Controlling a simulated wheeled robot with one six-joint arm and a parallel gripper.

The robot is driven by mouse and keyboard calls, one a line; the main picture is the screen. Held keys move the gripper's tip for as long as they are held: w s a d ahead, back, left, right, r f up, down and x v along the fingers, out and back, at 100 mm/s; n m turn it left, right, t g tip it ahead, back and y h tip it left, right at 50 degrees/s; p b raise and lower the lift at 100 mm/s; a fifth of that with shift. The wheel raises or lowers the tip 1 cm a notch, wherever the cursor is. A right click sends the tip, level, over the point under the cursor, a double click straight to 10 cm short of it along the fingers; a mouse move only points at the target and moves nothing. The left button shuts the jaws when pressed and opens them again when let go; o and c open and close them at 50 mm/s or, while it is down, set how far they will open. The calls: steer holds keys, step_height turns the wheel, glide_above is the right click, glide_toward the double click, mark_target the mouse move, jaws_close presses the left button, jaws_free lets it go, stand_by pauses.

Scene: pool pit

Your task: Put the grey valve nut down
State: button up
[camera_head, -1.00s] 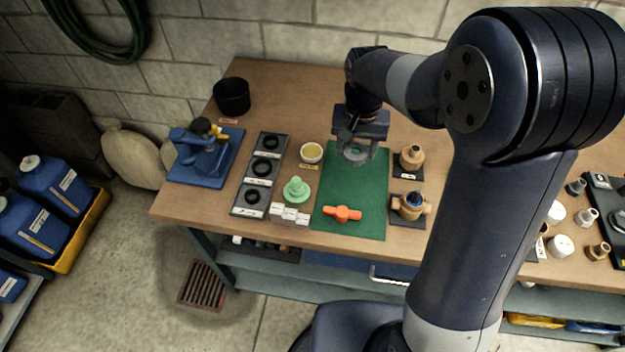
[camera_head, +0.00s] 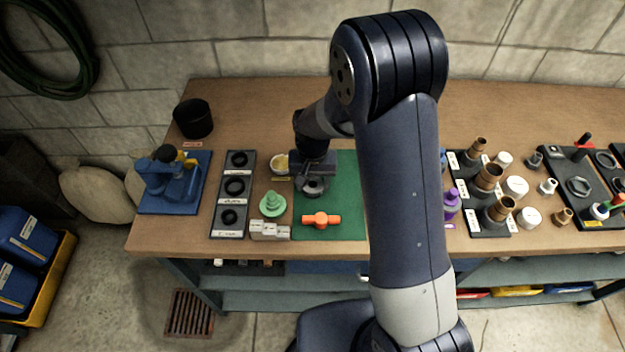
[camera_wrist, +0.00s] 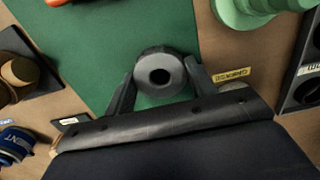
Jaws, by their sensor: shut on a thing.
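The grey valve nut (camera_wrist: 146,84) is a round ring with a dark hole, held between the two fingers of my gripper (camera_wrist: 160,80) in the wrist view. In the head view the nut (camera_head: 313,188) shows under my gripper (camera_head: 312,180), over the left part of the green mat (camera_head: 346,205). I cannot tell whether the nut touches the mat. My arm hides part of the mat's right side.
An orange handle (camera_head: 321,220) lies on the mat's front part. A green stepped part (camera_head: 272,205), white blocks (camera_head: 269,230) and a bowl (camera_head: 280,163) stand left of the mat. The mat between nut and orange handle looks clear.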

steer(key=shift+f, duration=0.1)
steer(key=shift+f+b, duration=0.15)
steer(key=shift+b, duration=0.15)
steer(key=o, duration=1)
steer(key=shift+c, duration=0.2)
step_height(320, 180, up, 13)
steer(key=shift+f+b, duration=0.2)
steer(key=shift+b, duration=0.15)
